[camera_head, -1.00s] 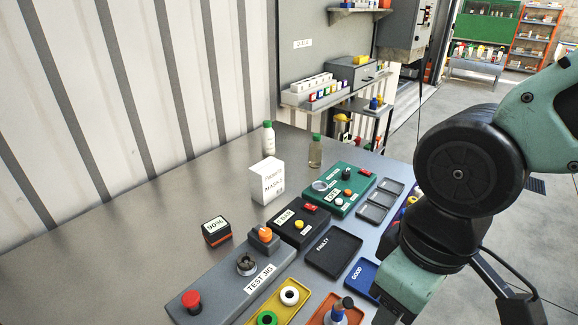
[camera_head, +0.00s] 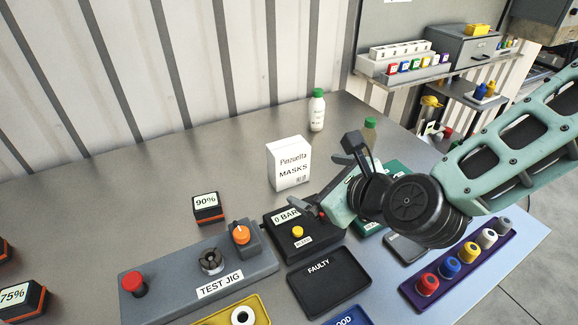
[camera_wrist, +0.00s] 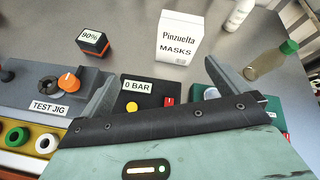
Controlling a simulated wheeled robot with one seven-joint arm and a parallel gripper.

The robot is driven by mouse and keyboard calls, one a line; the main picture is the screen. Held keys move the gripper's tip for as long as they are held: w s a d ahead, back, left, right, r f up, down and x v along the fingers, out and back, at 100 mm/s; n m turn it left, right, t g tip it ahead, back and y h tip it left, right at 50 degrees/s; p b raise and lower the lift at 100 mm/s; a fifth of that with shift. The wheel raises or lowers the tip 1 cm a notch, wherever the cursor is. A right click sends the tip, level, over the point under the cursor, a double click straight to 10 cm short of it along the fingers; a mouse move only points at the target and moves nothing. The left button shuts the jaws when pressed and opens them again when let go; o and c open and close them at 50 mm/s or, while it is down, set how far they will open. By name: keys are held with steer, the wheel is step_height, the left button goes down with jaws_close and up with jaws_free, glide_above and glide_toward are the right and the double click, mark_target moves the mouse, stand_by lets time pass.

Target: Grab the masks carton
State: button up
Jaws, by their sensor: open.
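The masks carton (camera_head: 288,164) is a white upright box lettered "Pinzuelta MASKS", standing on the grey workbench. It also shows in the wrist view (camera_wrist: 180,38), beyond the fingers. My gripper (camera_head: 322,179) is open and empty, just right of and in front of the carton in the head view, above the 0 BAR box. In the wrist view my gripper (camera_wrist: 158,82) has its two fingers spread wide, with the carton ahead, between them and toward the right finger. The gripper appears apart from the carton.
The 0 BAR box (camera_head: 301,243), 90% block (camera_head: 208,207), test jig (camera_head: 200,275) and faulty tray (camera_head: 328,281) lie in front.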

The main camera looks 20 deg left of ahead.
mark_target(288, 150)
steer(key=w+a+f+m+p, duration=0.1)
steer(key=w+a, duration=0.1)
steer(key=w, duration=0.1)
steer(key=w+a+f+m+t+p, duration=0.1)
steer(key=w+a+m, duration=0.1)
steer(key=w+a, duration=0.1)
steer(key=w+a+f+m+t+p, duration=0.1)
steer(key=w+a+m, duration=0.1)
steer(key=w+a, duration=0.1)
steer(key=shift+w+f, duration=0.4)
steer(key=shift+p+x, duration=1.65)
steer(key=shift+x, duration=1.35)
steer(key=shift+w+d+f, duration=0.1)
steer(key=shift+w+d, duration=0.05)
steer(key=shift+d, duration=0.05)
steer(key=shift+c, duration=0.3)
steer(key=c, duration=0.9)
